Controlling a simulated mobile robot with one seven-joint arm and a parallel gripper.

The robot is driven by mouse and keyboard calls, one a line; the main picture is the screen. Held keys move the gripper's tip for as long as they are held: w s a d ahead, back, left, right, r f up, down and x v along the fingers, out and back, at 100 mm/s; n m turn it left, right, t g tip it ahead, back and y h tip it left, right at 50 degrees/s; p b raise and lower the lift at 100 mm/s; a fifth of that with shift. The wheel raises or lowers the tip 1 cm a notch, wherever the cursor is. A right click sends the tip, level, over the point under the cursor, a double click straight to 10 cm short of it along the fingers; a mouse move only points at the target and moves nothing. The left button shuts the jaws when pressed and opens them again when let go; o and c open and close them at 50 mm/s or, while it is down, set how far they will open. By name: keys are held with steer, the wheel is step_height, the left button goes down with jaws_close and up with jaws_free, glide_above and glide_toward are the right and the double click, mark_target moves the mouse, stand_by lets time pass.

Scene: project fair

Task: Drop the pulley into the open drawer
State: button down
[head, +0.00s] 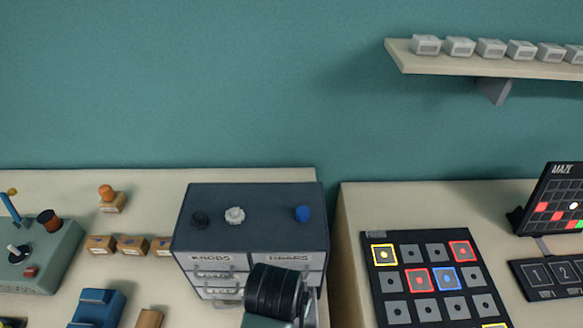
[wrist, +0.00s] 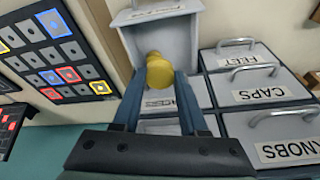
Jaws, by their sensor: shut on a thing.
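The pulley (wrist: 160,70) is a small yellow round piece in the wrist view, with a narrower stub on its far side. My gripper (wrist: 158,84) is shut on it with two blue fingers. Beyond and below it is the open grey drawer (wrist: 182,42), pulled out of the cabinet with its handle at the top of the picture. The pulley shows against the drawer's inside; its height above the drawer floor is hard to tell. In the head view my dark wrist hides the pulley, fingers and open drawer.
The drawer cabinet (head: 240,200) carries a black, a white and a blue small part on top. Closed drawers labelled feet, caps (wrist: 260,92) and knobs lie beside the open one. A button panel (head: 430,280) is on the table to the right.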

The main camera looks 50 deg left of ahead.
step_height(320, 180, down, 10)
steer(key=shift+r+p, duration=0.2)
steer(key=shift+p, duration=0.15)
steer(key=shift+f, duration=0.1)
steer(key=shift+f, duration=0.5)
steer(key=shift+c, duration=2.2)
jaws_free()
steer(key=shift+r, duration=0.1)
steer(key=shift+r, duration=0.3)
steer(key=v, duration=1.2)
steer(key=shift+r, duration=0.3)
